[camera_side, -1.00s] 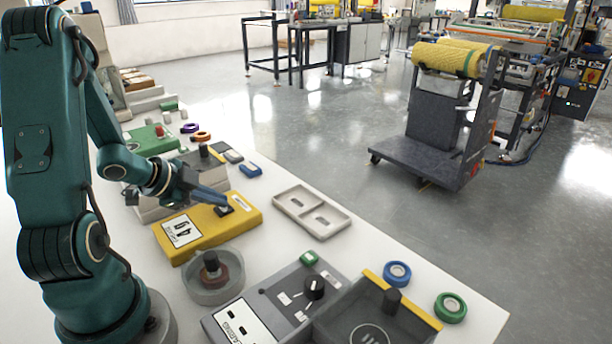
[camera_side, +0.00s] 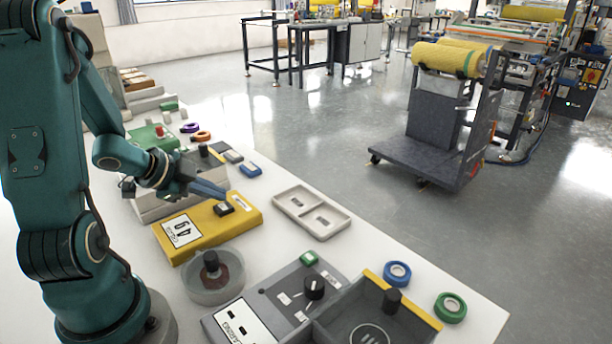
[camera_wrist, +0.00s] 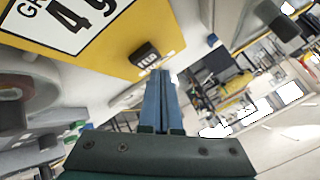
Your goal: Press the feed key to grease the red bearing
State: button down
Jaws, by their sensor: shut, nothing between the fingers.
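The yellow box (camera_side: 212,233) carries a white panel with large dark characters that read like 49 in the wrist view. A small black key (camera_side: 223,208) with a white label sits on its top; the key also shows in the wrist view (camera_wrist: 146,55). My gripper (camera_side: 226,196) is shut and empty, its blue fingers just above the key with a small gap visible. In the wrist view the fingertips (camera_wrist: 160,72) point beside the key. A dull red ring (camera_side: 230,281), apparently the red bearing, lies in a round grey dish around a dark post.
A grey panel with a black knob (camera_side: 314,288) and a grey tray with a yellow edge (camera_side: 412,303) stand in front. A pale two-part tray (camera_side: 340,224) lies to the right. Blue (camera_side: 398,273) and green (camera_side: 450,307) rings lie near the table edge.

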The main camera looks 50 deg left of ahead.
aim_at(217, 209)
jog(key=shift+r, duration=0.1)
jog(key=shift+r, duration=2.45)
dwell(0.9)
notch_tip(217, 209, up, 4)
jog(key=shift+f, duration=0.1)
dwell(0.3)
jog(key=shift+f, duration=4.45)
jog(key=shift+f, duration=0.1)
jog(key=shift+f, duration=0.3)
